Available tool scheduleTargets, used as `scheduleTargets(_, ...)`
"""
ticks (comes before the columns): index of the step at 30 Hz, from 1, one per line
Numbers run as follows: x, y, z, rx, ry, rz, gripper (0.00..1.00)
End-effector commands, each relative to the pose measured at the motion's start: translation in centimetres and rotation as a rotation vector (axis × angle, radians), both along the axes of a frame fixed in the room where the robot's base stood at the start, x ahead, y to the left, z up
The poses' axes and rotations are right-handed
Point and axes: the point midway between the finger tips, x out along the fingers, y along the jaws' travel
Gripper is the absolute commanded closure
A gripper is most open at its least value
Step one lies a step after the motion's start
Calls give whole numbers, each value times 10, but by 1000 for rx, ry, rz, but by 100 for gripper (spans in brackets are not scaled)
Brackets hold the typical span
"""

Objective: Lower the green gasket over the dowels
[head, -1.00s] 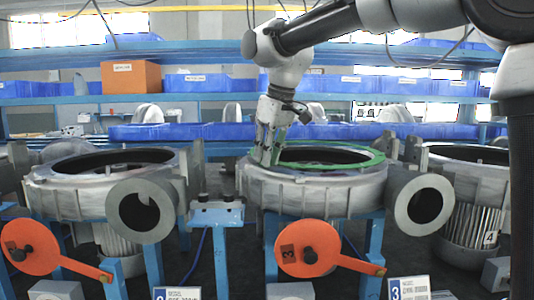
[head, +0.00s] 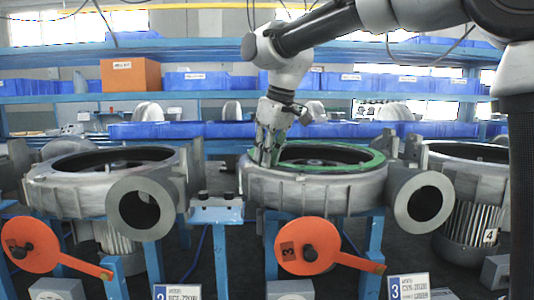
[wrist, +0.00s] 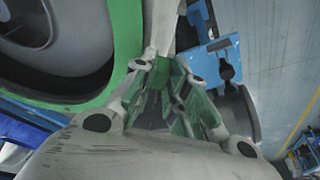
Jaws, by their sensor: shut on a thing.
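The green gasket (head: 360,165) is a flat ring at the top rim of the middle blower housing (head: 310,192). In the head view its far and right parts lie close over the rim; I cannot tell whether it touches all round. My gripper (head: 265,160) is at the left side of the ring, pointing down and shut on it. In the wrist view the gasket (wrist: 125,45) curves along the left around the dark opening, and my gripper's fingers (wrist: 163,95) show at the middle. The dowels cannot be made out.
Another open housing (head: 100,180) stands at left and a third (head: 475,190) at right. Orange round covers (head: 308,247) hang in front. A blue bracket (head: 217,208) sits between the left and middle housings. Blue bins (head: 190,131) line the shelves behind.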

Motion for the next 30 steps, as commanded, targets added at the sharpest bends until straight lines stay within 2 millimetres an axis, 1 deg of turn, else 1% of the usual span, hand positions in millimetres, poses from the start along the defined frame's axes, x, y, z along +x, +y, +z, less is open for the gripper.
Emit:
scheduleTargets(13, 0, 0, -2, 0, 0, 0, 100)
scheduleTargets(14, 0, 0, -2, 0, 0, 0, 83)
scheduleTargets(15, 0, 0, -2, 0, 0, 0, 76)
scheduleTargets(18, 0, 0, -2, 0, 0, 0, 60)
scheduleTargets(26, 0, 0, -2, 0, 0, 0, 60)
scheduleTargets(28, 0, 0, 0, 1, -1, 0, 60)
scheduleTargets(30, -1, -1, 6, 2, -2, 0, 60)
